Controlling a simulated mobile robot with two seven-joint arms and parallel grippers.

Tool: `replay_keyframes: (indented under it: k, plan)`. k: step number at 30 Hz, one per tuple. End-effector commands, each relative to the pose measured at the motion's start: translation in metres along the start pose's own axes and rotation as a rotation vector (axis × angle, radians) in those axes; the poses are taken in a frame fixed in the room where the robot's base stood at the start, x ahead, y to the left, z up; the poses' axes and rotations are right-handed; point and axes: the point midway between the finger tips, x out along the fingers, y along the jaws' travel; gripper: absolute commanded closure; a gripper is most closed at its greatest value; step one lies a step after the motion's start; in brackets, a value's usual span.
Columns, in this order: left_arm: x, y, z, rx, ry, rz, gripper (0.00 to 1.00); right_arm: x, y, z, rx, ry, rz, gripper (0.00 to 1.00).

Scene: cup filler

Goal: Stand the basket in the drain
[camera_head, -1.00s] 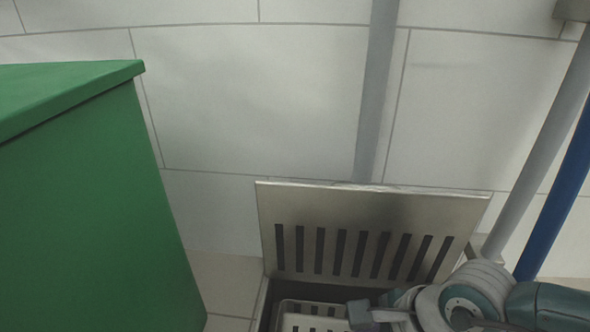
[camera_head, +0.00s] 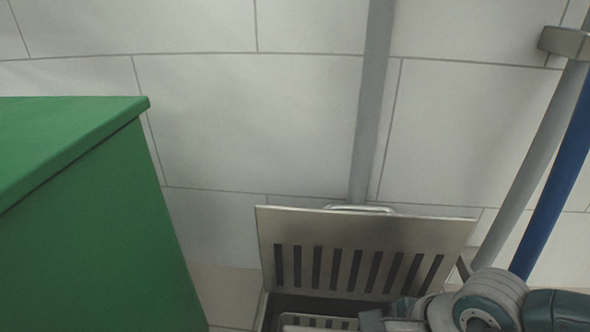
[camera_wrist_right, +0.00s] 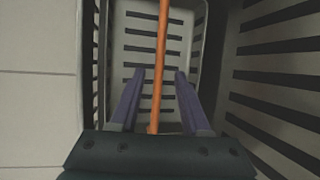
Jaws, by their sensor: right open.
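The basket (camera_head: 305,319) is a pale grey slotted box, low inside the drain (camera_head: 285,304) at the bottom of the head view; its lower part is cut off. In the right wrist view, the slotted basket (camera_wrist_right: 140,39) lies beneath my fingers. A thin orange bar (camera_wrist_right: 160,60), apparently its handle, runs between the two purple fingers of my right gripper (camera_wrist_right: 157,75). The gripper is open, with gaps beside the bar. In the head view my right arm reaches over the drain from the right and partly hides it. My left gripper is not in view.
The slotted metal drain lid (camera_head: 350,262) stands raised behind the opening, against the tiled wall side. A green cabinet (camera_head: 85,230) fills the left. A grey pipe (camera_head: 370,110) and a blue pipe (camera_head: 556,195) run down the wall. Light floor tiles (camera_wrist_right: 38,105) lie beside the drain.

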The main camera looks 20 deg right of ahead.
Motion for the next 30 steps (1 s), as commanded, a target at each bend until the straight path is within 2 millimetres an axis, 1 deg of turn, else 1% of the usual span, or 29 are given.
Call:
replay_keyframes:
  k: [1,6,10,15,17,19,20,21,22,23,24,25,26,27,28,29,30]
  plan:
    - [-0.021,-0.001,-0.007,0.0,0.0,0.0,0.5,-0.021,-0.002,0.004,-0.001,0.002,0.002,0.53]
    - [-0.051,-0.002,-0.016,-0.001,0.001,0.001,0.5,-0.054,-0.002,0.003,-0.001,0.003,0.001,0.53]
    - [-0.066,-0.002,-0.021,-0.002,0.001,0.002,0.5,-0.072,-0.001,0.003,0.0,0.0,0.001,0.53]
    - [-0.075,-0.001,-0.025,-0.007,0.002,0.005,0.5,-0.084,0.0,0.002,0.004,-0.003,0.001,0.53]
    - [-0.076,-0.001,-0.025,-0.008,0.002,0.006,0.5,-0.085,0.0,0.01,0.027,-0.032,-0.006,0.53]
    - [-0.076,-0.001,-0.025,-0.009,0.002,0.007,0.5,-0.088,-0.001,0.034,0.105,-0.123,-0.021,0.53]
    - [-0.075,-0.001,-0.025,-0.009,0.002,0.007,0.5,-0.091,-0.002,0.051,0.163,-0.187,-0.033,0.53]
    - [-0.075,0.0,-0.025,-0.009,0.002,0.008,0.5,-0.098,-0.007,0.079,0.266,-0.295,-0.053,0.53]
    - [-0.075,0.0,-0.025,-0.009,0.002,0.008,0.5,-0.107,-0.013,0.102,0.366,-0.392,-0.069,0.53]
    - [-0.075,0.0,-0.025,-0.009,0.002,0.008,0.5,-0.12,-0.022,0.127,0.489,-0.502,-0.087,0.53]
    - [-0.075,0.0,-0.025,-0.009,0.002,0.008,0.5,-0.142,-0.038,0.155,0.68,-0.658,-0.11,0.53]
    - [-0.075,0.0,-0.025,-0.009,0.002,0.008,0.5,-0.161,-0.053,0.171,0.84,-0.774,-0.128,0.53]
    - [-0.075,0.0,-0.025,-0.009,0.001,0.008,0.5,-0.181,-0.069,0.181,1.007,-0.884,-0.143,0.53]
    - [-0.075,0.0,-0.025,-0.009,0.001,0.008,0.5,-0.206,-0.09,0.184,1.236,-1.016,-0.162,0.53]
    - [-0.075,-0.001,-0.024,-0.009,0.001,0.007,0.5,-0.223,-0.104,0.18,1.412,-1.103,-0.174,0.53]
    - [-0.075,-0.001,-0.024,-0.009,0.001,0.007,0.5,-0.237,-0.115,0.172,1.593,-1.18,-0.184,0.53]
    - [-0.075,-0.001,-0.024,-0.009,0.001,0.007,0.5,-0.251,-0.127,0.155,1.838,-1.264,-0.196,0.53]
